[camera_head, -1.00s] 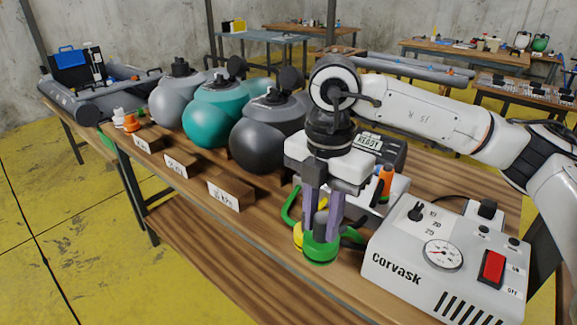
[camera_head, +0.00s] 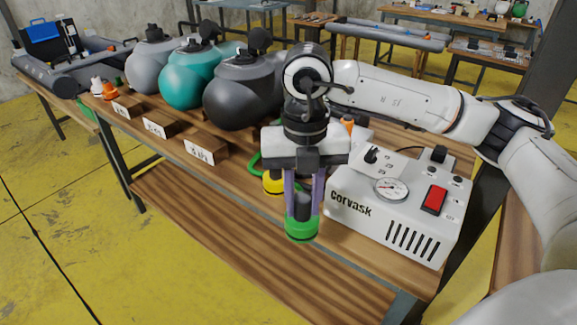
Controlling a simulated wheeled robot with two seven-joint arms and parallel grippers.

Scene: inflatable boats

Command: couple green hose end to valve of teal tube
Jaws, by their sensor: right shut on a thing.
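The teal tube (camera_head: 183,88) sits on the table between a light grey tube and a dark grey one. Its dark valve (camera_head: 193,47) is on top, with a round black cap (camera_head: 208,31) raised beside it. My right gripper (camera_head: 303,204) points down and is shut on the dark grey stem of the green hose end (camera_head: 302,229). The green collar is below the fingertips, in front of the pump and well to the right of the teal tube. It appears raised near the table's front edge. My left gripper is not in view.
The white Corvask pump (camera_head: 385,218) stands just right of the gripper. A yellow hose end (camera_head: 272,182) is behind it. Orange and white fittings (camera_head: 107,90) stand farther left.

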